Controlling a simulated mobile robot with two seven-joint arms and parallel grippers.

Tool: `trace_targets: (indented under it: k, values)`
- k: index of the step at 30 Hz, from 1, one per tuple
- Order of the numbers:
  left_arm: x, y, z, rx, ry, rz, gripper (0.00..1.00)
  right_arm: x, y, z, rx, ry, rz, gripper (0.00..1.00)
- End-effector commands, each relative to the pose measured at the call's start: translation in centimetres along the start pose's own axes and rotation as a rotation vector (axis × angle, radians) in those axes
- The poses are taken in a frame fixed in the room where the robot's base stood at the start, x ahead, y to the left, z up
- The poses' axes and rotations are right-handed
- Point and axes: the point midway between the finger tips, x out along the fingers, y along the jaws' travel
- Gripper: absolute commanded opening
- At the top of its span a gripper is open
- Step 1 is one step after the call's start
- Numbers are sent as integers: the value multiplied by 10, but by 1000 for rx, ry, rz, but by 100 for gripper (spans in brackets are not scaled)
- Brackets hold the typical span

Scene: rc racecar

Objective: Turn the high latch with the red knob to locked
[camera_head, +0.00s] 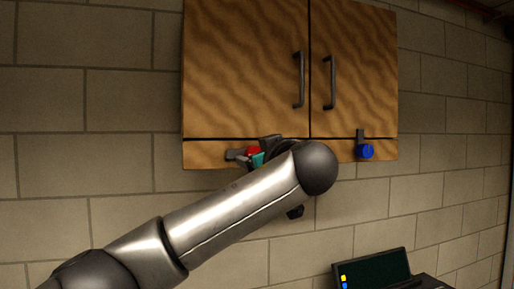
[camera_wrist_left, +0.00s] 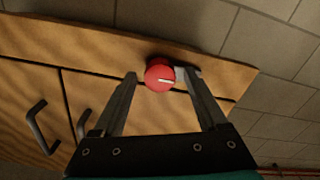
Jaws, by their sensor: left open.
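The red knob (camera_head: 253,151) is on the wooden strip under the left door of the wall cabinet, partly hidden by my left gripper. In the left wrist view the round red knob (camera_wrist_left: 158,79) has a white mark and a grey latch bar (camera_wrist_left: 186,72) beside it, reaching right toward the cabinet's end. My left gripper (camera_wrist_left: 160,88) is open, with one finger on each side of the knob in that view. A gap shows at the left finger; the right finger overlaps the bar, and I cannot tell whether it touches. My right gripper is not in view.
The cabinet (camera_head: 245,65) has two shut doors with dark handles. A blue knob (camera_head: 365,152) with an upright grey bar is on the strip's right. A dark screen (camera_head: 372,272) stands low at the right. Bare block wall lies left of the cabinet.

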Motion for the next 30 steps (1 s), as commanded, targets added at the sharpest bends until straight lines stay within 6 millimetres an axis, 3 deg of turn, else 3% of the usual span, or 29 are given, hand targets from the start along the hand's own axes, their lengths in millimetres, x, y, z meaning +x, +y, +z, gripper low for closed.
trace_targets:
  k: [11, 30]
  values:
    - [6, 0, 0, 0, 1, 0, 75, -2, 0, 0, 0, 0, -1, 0]
    - [6, 0, 0, 0, 1, 0, 4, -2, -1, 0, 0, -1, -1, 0]
